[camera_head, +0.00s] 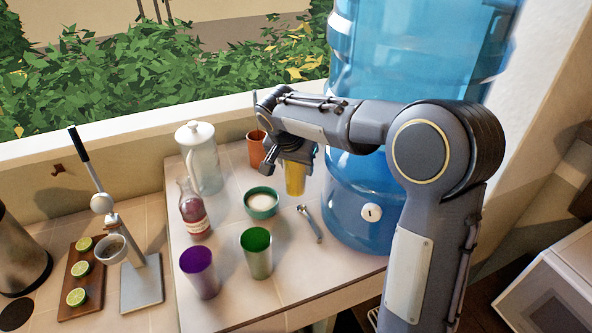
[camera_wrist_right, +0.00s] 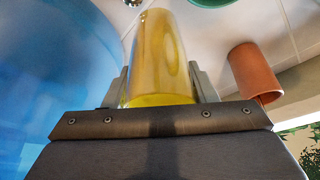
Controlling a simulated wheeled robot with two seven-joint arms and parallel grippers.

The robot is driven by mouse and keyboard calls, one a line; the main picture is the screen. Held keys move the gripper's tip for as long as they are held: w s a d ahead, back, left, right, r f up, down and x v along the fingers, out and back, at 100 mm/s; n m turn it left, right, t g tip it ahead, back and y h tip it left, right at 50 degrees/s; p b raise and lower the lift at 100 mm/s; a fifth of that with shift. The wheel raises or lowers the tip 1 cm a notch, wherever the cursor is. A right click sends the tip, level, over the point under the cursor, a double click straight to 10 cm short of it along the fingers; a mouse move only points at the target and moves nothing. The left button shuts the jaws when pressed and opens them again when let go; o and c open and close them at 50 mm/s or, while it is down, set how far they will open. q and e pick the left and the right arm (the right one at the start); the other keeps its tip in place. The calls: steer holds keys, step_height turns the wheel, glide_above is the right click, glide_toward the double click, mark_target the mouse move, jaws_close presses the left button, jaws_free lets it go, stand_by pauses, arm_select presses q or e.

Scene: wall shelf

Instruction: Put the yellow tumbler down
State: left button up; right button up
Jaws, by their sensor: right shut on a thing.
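The yellow tumbler (camera_head: 295,180) is near the back right of the tiled shelf in the head view, beside the blue water bottle. My right gripper (camera_head: 283,158) is shut on it from above and behind, and partly hides its upper part. In the right wrist view the yellow tumbler (camera_wrist_right: 158,60) stands between the two fingers of my right gripper (camera_wrist_right: 158,88). I cannot tell whether its base touches the shelf. My left gripper is in neither view.
An orange tumbler (camera_head: 256,150) stands just left of the gripper; it also shows in the wrist view (camera_wrist_right: 253,72). Near it are a green bowl (camera_head: 262,212), a metal tool (camera_head: 309,224), a green tumbler (camera_head: 256,262), a purple tumbler (camera_head: 199,280), a bottle (camera_head: 193,215) and a white pitcher (camera_head: 203,165).

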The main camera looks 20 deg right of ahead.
mark_target(296, 175)
steer(key=shift+w+d+f, duration=0.1)
steer(key=shift+w+f, duration=0.1)
steer(key=shift+f, duration=0.05)
steer(key=f, duration=0.1)
steer(key=f+p, duration=0.1)
steer(key=f, duration=0.1)
steer(key=shift+w+d+f, duration=0.1)
steer(key=shift+w+f, duration=0.05)
steer(key=shift+w, duration=0.05)
steer(key=shift+f, duration=0.15)
steer(key=shift+f+b, duration=0.2)
steer(key=shift+b, duration=0.15)
steer(key=o, duration=1)
steer(key=shift+o, duration=0.2)
steer(key=shift+r, duration=0.1)
